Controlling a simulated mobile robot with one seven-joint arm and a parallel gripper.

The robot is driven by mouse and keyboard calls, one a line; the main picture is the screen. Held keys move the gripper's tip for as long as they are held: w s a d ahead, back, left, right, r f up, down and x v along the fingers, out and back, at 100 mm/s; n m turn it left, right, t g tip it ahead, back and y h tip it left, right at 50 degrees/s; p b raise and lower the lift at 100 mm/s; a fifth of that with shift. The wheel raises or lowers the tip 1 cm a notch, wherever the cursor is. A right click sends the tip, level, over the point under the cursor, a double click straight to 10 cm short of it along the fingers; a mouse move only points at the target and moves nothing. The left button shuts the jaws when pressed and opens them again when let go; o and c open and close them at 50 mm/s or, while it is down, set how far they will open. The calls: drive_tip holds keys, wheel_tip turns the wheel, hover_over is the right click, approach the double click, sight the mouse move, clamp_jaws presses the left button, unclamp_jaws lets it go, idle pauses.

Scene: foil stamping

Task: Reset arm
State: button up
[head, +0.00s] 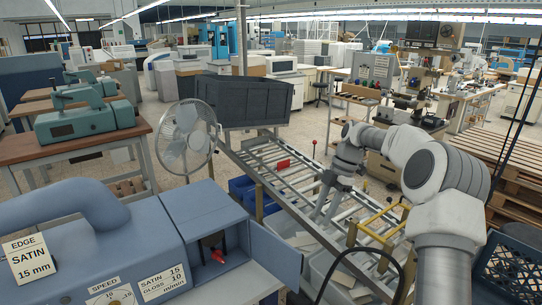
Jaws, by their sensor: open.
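My arm (440,165) rises at the right of the head view, bends over and reaches left. My gripper (326,208) hangs from its end, pointing down over the roller conveyor (290,178). Its grey fingers are small in the picture, and they look open and empty. I cannot tell its exact height above the rollers.
A blue machine (110,235) with an open box-like bay fills the lower left. A fan (187,135) stands behind it. A dark crate (245,102) sits at the conveyor's far end. Yellow rails (375,235) stand near the arm, with wooden pallets (500,165) at right.

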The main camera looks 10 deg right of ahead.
drive_tip(key=s+a+r+m+t+h+b, duration=0.1)
drive_tip(key=s+a+r+m+t+h, duration=0.1)
drive_tip(key=s+a+r+m, duration=0.35)
drive_tip(key=s+a+r+m+t+h, duration=0.15)
drive_tip(key=s+r+m, duration=0.25)
drive_tip(key=s+r, duration=0.4)
drive_tip(key=s+f+m+t, duration=0.2)
drive_tip(key=s+m, duration=0.4)
drive_tip(key=s, duration=0.4)
drive_tip(key=s+f+m+t+b, duration=0.1)
drive_tip(key=s+f+m, duration=0.1)
drive_tip(key=s+m, duration=0.4)
drive_tip(key=s, duration=0.4)
drive_tip(key=shift+s+a+t, duration=0.2)
drive_tip(key=shift+t, duration=0.15)
drive_tip(key=shift+d+f+m+h, duration=0.1)
drive_tip(key=shift+d+m+h, duration=0.05)
drive_tip(key=shift+m+h, duration=0.1)
